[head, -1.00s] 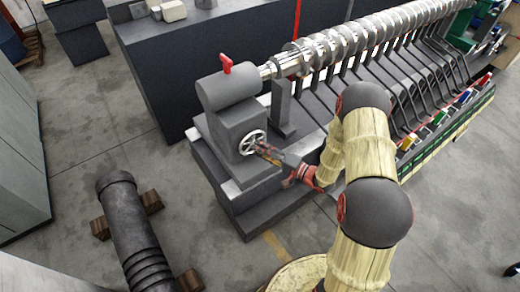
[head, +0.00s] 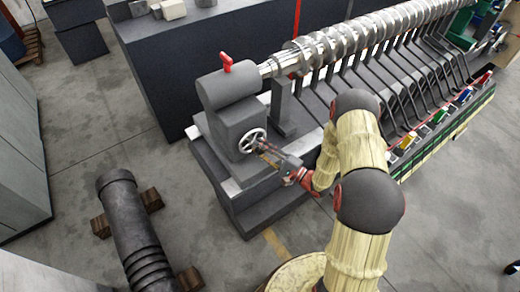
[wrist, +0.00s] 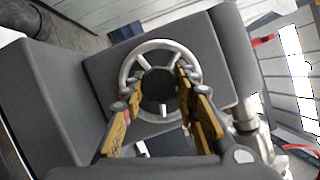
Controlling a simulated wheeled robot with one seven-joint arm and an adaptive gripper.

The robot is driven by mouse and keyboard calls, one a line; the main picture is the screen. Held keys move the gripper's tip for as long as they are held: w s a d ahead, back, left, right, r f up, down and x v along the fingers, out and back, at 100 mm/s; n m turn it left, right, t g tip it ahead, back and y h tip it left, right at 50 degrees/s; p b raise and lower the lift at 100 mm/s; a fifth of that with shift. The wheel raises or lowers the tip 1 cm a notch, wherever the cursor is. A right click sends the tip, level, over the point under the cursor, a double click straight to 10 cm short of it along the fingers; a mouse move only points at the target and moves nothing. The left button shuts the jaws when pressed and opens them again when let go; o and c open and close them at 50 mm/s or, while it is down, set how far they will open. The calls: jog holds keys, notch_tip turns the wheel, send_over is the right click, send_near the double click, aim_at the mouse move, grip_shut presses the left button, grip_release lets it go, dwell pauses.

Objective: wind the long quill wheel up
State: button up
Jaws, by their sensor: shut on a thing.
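The quill wheel (head: 252,140) is a small silver handwheel with spokes on the front face of the grey headstock (head: 228,118). In the wrist view the wheel (wrist: 136,56) shows as a bright ring around a dark hub (wrist: 158,90). My gripper (head: 262,147) reaches the wheel from the lower right in the head view. In the wrist view its two yellow fingers (wrist: 164,82) extend into the ring on both sides of the hub and are shut on the wheel. The exact contact points at the fingertips are partly hidden.
A silver shaft with several discs (head: 345,45) runs from the headstock to the upper right. A red lever (head: 226,63) stands on top of the headstock. A dark barrel (head: 135,225) lies on wooden blocks at lower left. Floor between them is clear.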

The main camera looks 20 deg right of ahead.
jog(key=o, duration=1.2)
jog(key=shift+c, duration=0.2)
jog(key=v, duration=1.2)
jog(key=shift+d+f, duration=0.1)
